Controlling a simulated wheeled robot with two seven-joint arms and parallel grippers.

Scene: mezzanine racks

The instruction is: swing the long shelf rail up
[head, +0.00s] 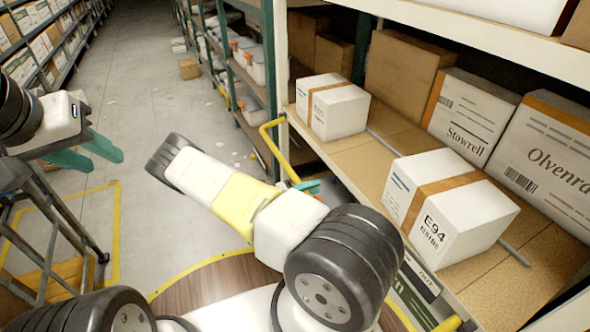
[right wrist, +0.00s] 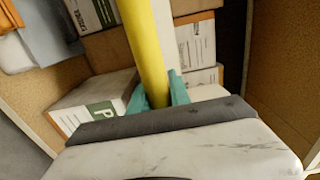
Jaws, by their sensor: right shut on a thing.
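The long shelf rail is a yellow bar (head: 280,154) along the front of the right-hand rack, low beside the shelf edge, with a bent far end. Its middle is hidden behind my right arm. My right gripper (head: 308,187) is at the rail, its teal fingers partly hidden by my arm. In the right wrist view the yellow rail (right wrist: 145,45) runs down between the teal fingers (right wrist: 160,98), which are shut on it. My left gripper (head: 105,158) is open and empty at the left, over the aisle.
A white box (head: 333,107) and a white E94 box (head: 450,208) stand on the shelf near its front edge, by a grey rod (head: 512,252). Larger cartons stand behind. A dark step ladder (head: 60,215) is at the left. The grey aisle floor (head: 140,70) is mostly free.

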